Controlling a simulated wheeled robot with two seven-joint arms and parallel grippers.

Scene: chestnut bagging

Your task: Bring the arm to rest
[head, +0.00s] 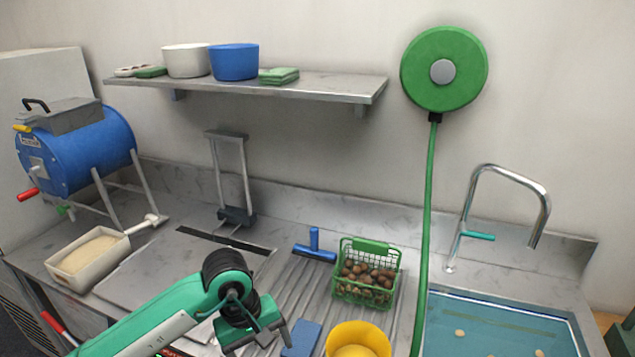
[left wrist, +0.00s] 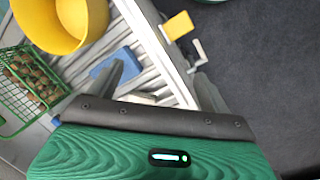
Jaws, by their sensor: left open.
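My left arm (head: 150,325) reaches in from the bottom left in the head view. Its left gripper (head: 268,345) hangs over the ribbed drainboard, left of the blue sponge (head: 302,338). In the left wrist view the left gripper (left wrist: 160,85) has its two dark fingers apart, with nothing seen held between them. The sponge also shows there (left wrist: 115,62), below and partly behind one finger. My right gripper is not in view.
A green basket of chestnuts (head: 368,296) and a yellow bowl (head: 358,335) stand right of the gripper. A green hose (head: 428,220) hangs before the sink (head: 500,320).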

